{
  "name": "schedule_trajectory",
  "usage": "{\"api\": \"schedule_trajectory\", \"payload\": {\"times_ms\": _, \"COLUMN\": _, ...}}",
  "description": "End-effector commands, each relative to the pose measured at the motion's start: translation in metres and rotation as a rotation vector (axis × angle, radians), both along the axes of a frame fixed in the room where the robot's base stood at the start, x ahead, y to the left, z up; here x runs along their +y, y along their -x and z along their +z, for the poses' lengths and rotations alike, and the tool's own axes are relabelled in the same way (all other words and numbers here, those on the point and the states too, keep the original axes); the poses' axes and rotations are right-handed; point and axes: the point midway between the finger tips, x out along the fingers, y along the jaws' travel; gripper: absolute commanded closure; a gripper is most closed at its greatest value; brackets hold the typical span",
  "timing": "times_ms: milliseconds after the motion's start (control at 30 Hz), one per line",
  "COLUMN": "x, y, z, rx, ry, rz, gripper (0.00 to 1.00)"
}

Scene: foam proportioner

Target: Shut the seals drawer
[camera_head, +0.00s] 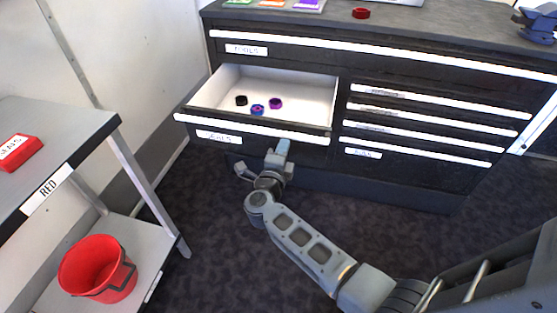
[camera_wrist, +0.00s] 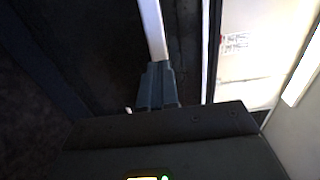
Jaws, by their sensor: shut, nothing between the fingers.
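The seals drawer (camera_head: 218,137) is open, pulled out from the left side of the dark cabinet. Its white inside shows a black ring (camera_head: 241,100), a blue ring (camera_head: 258,109) and a purple ring (camera_head: 275,103). A white strip (camera_head: 235,127) runs along the top of its dark front. My gripper (camera_head: 283,147) is shut and empty, at the right part of that front, just below the strip in the picture. I cannot tell whether it touches. In the wrist view the closed fingers (camera_wrist: 158,85) reach to the end of a pale strip (camera_wrist: 152,30).
Shut drawers (camera_head: 430,118) fill the cabinet's right side, and a wide shut drawer (camera_head: 400,58) runs above. A grey table (camera_head: 60,130) with a red box (camera_head: 18,152) stands at left. A red bucket (camera_head: 97,268) sits on its lower shelf. Dark floor lies open in front.

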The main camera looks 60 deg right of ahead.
Motion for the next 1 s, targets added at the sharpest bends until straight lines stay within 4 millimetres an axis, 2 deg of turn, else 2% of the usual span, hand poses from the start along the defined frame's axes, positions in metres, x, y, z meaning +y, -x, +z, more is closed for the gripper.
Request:
{"api": "schedule_trajectory", "payload": {"times_ms": 33, "x": -0.007, "y": -0.002, "z": 0.001, "rx": -0.001, "ry": 0.001, "rz": -0.003, "gripper": 1.00}}
{"api": "schedule_trajectory", "payload": {"times_ms": 200, "x": -0.017, "y": -0.006, "z": 0.000, "rx": 0.001, "ry": 0.000, "rz": 0.000, "gripper": 1.00}}
{"api": "schedule_trajectory", "payload": {"times_ms": 767, "x": -0.025, "y": -0.009, "z": 0.000, "rx": 0.000, "ry": 0.001, "rz": 0.000, "gripper": 1.00}}
{"api": "schedule_trajectory", "payload": {"times_ms": 867, "x": -0.034, "y": -0.013, "z": -0.001, "rx": -0.001, "ry": 0.001, "rz": 0.001, "gripper": 1.00}}
{"api": "schedule_trajectory", "payload": {"times_ms": 1000, "x": -0.058, "y": -0.022, "z": -0.001, "rx": -0.003, "ry": 0.001, "rz": -0.001, "gripper": 1.00}}
